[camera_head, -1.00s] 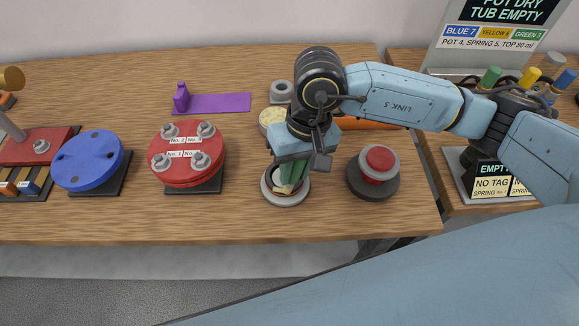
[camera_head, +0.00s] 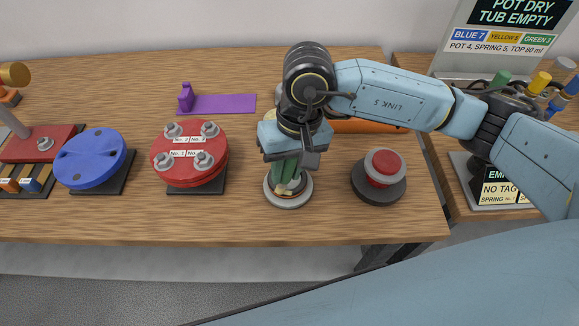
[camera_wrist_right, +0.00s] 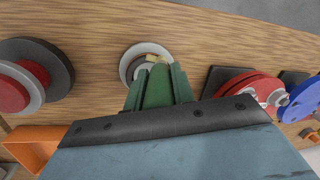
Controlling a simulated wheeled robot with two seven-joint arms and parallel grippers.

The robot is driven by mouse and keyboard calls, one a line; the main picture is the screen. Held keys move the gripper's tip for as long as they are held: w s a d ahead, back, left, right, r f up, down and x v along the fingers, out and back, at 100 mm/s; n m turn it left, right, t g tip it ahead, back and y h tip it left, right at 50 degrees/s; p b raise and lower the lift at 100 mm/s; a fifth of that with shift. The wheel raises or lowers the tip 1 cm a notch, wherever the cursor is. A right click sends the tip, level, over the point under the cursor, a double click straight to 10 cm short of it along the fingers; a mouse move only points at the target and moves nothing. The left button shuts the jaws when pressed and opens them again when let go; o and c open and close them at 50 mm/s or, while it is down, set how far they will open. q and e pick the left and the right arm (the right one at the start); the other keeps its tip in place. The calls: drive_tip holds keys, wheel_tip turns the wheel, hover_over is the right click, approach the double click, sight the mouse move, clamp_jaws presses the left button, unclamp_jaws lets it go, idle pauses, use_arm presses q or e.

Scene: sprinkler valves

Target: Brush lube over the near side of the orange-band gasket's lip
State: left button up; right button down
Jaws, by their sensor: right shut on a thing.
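A round pale grey seat (camera_head: 289,203) stands near the table's front edge, and it also shows in the right wrist view (camera_wrist_right: 127,66). Its inside is dark and mostly hidden by my fingers, so I cannot make out an orange band or the gasket's lip. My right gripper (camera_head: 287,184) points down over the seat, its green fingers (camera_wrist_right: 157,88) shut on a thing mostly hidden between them. A small yellowish piece (camera_wrist_right: 157,59), perhaps the brush tip, shows inside the ring beyond the fingertips. I cannot tell whether it touches the lip. My left gripper is not in view.
A red flange with bolts (camera_head: 190,172) and a blue disc (camera_head: 90,160) stand left. A purple piece (camera_head: 225,104) lies behind. An orange thing (camera_head: 365,126) lies under my right arm. Bare wood lies left of the seat.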

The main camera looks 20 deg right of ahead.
idle(0.3)
drive_tip(key=shift+s+d+b, duration=0.25)
drive_tip(key=shift+d+b, duration=0.05)
drive_tip(key=shift+d, duration=0.15)
drive_tip(key=shift+s+d+b, duration=0.2)
drive_tip(key=shift+d+b, duration=0.05)
drive_tip(key=shift+d, duration=0.2)
drive_tip(key=shift+r+p, duration=1.1)
drive_tip(key=shift+r, duration=2.35)
